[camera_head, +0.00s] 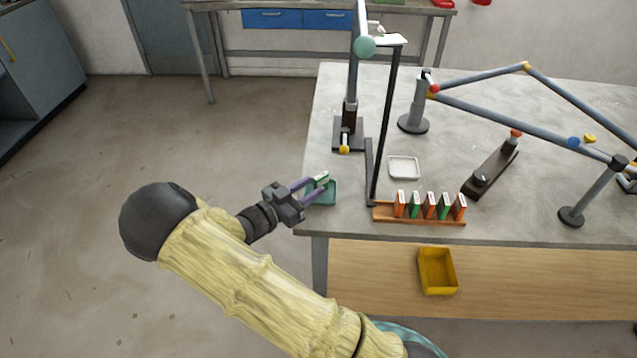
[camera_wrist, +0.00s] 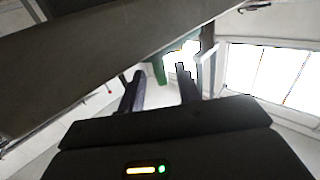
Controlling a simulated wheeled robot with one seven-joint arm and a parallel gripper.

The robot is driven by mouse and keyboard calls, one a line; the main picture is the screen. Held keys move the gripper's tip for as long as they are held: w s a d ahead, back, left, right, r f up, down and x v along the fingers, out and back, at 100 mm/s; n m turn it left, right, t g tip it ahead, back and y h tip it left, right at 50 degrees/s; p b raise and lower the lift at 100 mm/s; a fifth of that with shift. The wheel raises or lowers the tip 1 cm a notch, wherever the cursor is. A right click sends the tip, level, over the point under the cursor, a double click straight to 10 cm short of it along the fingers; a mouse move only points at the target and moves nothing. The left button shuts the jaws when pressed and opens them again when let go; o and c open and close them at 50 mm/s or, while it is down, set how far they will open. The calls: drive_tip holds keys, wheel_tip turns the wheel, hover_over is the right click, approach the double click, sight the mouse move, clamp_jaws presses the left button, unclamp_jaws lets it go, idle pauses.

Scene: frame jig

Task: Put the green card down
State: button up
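My gripper (camera_head: 317,187) reaches over the left edge of the table, its two purple fingers visibly apart. A green card (camera_head: 322,177) with a white edge shows at the fingertips, by a small green tray (camera_head: 328,197). The fingers partly cover the tray. In the wrist view, a green strip of the card (camera_wrist: 159,70) shows between the spread fingers, with a gap to the left finger. I cannot tell whether the card rests on the tray's floor.
An orange rack (camera_head: 420,217) of several orange and green cards stands right of the tray. A dark post (camera_head: 386,125) rises close by. A white tray (camera_head: 404,167) lies behind the rack. A jointed lamp-like frame (camera_head: 500,115) spans the right. A yellow bin (camera_head: 437,271) sits below.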

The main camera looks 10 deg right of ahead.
drive_tip(key=v, duration=0.8)
drive_tip(key=w+d+n+t+y, duration=0.1)
drive_tip(key=w+d+n+y, duration=0.5)
drive_tip(key=y, duration=0.5)
drive_tip(key=s+r+n+g+y, duration=0.1)
drive_tip(key=s, duration=0.2)
drive_tip(key=s+r+n+g+y, duration=0.1)
drive_tip(key=s+y, duration=0.1)
drive_tip(key=s, duration=0.1)
drive_tip(key=s+r+n+g+y, duration=0.1)
drive_tip(key=s+r+y, duration=0.1)
drive_tip(key=s, duration=0.1)
drive_tip(key=shift+s+a+n, duration=0.1)
drive_tip(key=shift+s+n, duration=0.05)
drive_tip(key=shift+n, duration=0.15)
drive_tip(key=s+d+n+g, duration=0.3)
drive_tip(key=s+d, duration=0.1)
drive_tip(key=s, duration=0.8)
drive_tip(key=shift+d+r+g, duration=0.3)
drive_tip(key=shift+d+r, duration=0.1)
drive_tip(key=shift+r, duration=0.1)
drive_tip(key=shift+s, duration=0.1)
